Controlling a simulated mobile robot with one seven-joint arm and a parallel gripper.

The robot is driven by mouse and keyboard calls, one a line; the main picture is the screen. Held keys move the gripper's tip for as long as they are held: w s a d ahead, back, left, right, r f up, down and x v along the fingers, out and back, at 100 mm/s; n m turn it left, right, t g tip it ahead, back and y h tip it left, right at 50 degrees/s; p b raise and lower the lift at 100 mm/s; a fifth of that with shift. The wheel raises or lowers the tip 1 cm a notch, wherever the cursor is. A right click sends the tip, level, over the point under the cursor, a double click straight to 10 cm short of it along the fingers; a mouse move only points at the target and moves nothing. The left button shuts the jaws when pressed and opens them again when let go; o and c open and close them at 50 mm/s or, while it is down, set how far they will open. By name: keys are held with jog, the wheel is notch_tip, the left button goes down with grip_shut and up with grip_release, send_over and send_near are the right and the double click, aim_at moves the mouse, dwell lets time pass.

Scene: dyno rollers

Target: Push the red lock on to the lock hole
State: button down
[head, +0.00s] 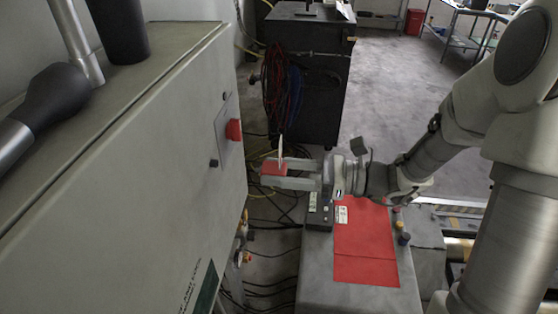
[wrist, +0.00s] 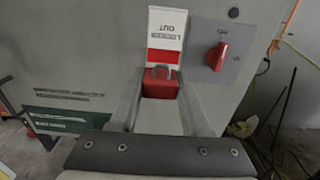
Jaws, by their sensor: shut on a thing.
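The red lock (head: 272,168) is held between the fingers of my gripper (head: 286,176), in the air left of my wrist in the head view. In the wrist view the red lock (wrist: 160,86) sits between the fingertips, its grey shackle towards the grey cabinet. A white and red tag (wrist: 165,30) reading "LOCKED OUT" stands up at the lock. The cabinet's red rotary switch (wrist: 218,56) is on a grey plate, right of the lock in the wrist view. In the head view a gap separates the lock from the cabinet face. I cannot make out the lock hole; the tag covers part of the plate.
The grey cabinet (head: 130,170) fills the left of the head view, with handles on top. A grey machine with a red panel (head: 365,245) stands below my arm. A dark cart (head: 310,75) with hanging cables is behind. Cables lie on the floor.

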jog(key=shift+w+a+r, duration=0.1)
jog(key=shift+r, duration=0.1)
jog(key=a+b, duration=0.1)
jog(key=a, duration=0.5)
jog(key=shift+w+a, duration=0.15)
jog(key=shift+w, duration=0.1)
jog(key=shift+w+a, duration=0.1)
jog(key=shift+a, duration=0.75)
dwell(2.2)
jog(key=shift+c, duration=1.4)
grip_release()
